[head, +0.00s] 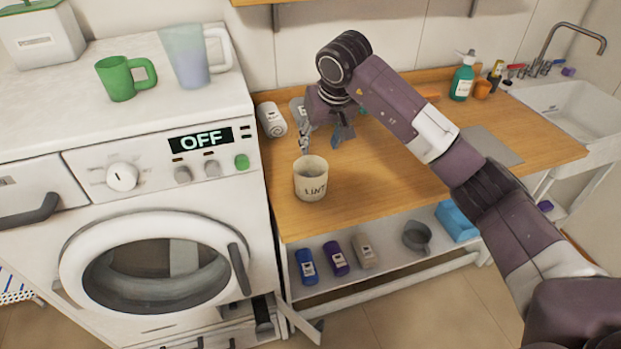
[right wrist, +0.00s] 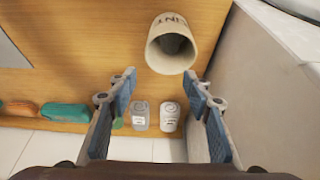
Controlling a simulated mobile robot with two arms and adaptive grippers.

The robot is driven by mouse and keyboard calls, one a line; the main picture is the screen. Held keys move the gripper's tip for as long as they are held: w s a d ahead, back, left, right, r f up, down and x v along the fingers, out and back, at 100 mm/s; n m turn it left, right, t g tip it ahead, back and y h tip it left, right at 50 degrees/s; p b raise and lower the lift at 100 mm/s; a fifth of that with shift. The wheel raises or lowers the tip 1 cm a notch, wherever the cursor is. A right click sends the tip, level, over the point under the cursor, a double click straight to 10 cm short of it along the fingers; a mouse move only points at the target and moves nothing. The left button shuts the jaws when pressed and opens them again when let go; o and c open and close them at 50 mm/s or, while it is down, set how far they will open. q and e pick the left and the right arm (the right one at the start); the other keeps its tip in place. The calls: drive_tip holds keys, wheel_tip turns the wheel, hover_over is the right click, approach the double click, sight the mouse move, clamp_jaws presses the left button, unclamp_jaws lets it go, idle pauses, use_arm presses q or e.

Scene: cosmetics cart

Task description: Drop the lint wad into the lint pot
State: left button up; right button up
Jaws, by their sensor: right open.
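The lint pot (head: 311,184) is a cream cup with dark lettering, upright on the wooden counter near its front left edge. In the right wrist view the pot (right wrist: 166,60) shows its open mouth, with a dark grey rounded patch (right wrist: 176,44) inside that looks like the lint wad. My right gripper (head: 325,140) is above the counter, just behind and above the pot. In the right wrist view the gripper (right wrist: 160,100) has its blue-padded fingers wide apart with nothing between them. My left gripper is out of view.
A washing machine (head: 160,235) reading OFF stands left of the counter (head: 400,160), with a green mug (head: 118,78) on top. A teal soap bottle (head: 463,76) and sink (head: 575,105) are right. Several bottles sit on the shelf below.

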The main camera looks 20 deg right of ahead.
drive_tip(key=v, duration=1.2)
drive_tip(key=shift+f, duration=0.1)
